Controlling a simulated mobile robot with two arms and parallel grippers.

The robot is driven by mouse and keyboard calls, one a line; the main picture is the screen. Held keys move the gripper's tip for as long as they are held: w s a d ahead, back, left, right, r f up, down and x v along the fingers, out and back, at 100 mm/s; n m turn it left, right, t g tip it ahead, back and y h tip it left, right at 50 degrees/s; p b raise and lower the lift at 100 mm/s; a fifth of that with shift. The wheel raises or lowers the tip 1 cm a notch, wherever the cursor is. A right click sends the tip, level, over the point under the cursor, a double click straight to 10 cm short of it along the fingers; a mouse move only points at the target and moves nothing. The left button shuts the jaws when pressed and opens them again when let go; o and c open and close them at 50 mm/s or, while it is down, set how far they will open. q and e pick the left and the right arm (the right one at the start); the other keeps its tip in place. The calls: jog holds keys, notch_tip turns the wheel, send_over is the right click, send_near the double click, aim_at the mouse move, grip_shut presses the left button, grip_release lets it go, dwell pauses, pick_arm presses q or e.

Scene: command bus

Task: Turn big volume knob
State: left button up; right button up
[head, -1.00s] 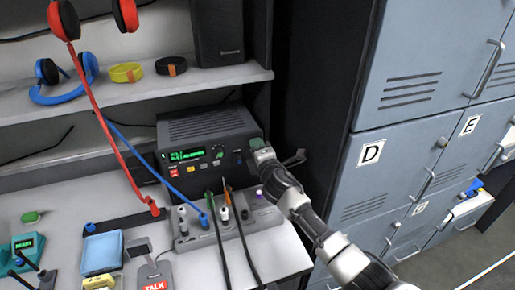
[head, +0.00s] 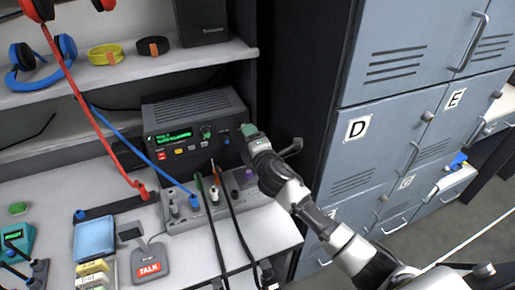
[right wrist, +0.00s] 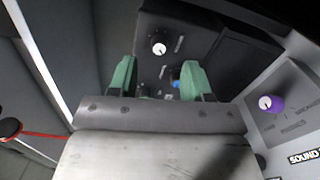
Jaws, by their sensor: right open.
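The black radio unit (head: 195,103) with a green display sits on the bench under the shelf. A dark round knob with a white cap (right wrist: 159,48) shows on its black face in the right wrist view. No readable label tells me whether this is the big volume knob. My right gripper (head: 249,130) is at the radio's right front edge. Its green fingers (right wrist: 158,78) are apart with nothing clamped between them, and the white-capped knob appears beyond their gap. A purple knob (right wrist: 270,103) stands on the grey sound console (head: 180,224), right of the fingers. My left gripper is out of view.
Cables and plugs stand on the console before the radio. A red cord (head: 90,115) and a blue cord (head: 125,140) hang across the left. Grey lockers (head: 385,130) rise at the right. A shelf (head: 120,75) lies above the bench.

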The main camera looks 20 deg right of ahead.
jog(key=s, duration=0.5)
jog(key=shift+s+d, duration=0.1)
jog(key=shift+s, duration=0.3)
jog(key=s+f+m+g, duration=0.4)
jog(key=s+m+g, duration=0.15)
jog(key=s, duration=0.55)
jog(key=s+f+m+g, duration=0.4)
jog(key=s+m, duration=0.3)
jog(key=s, duration=0.4)
jog(key=s+f+m+g, duration=0.4)
jog(key=s+m+g, duration=0.15)
jog(key=s, duration=0.55)
notch_tip(320, 180, down, 27)
jog(key=s, duration=0.2)
jog(key=s+d+f+g, duration=0.2)
jog(key=s+d+f, duration=0.1)
jog(key=s+f, duration=1.1)
jog(key=shift+s+f+h, duration=0.3)
jog(key=shift+s+f, duration=0.1)
jog(key=shift+s, duration=0.3)
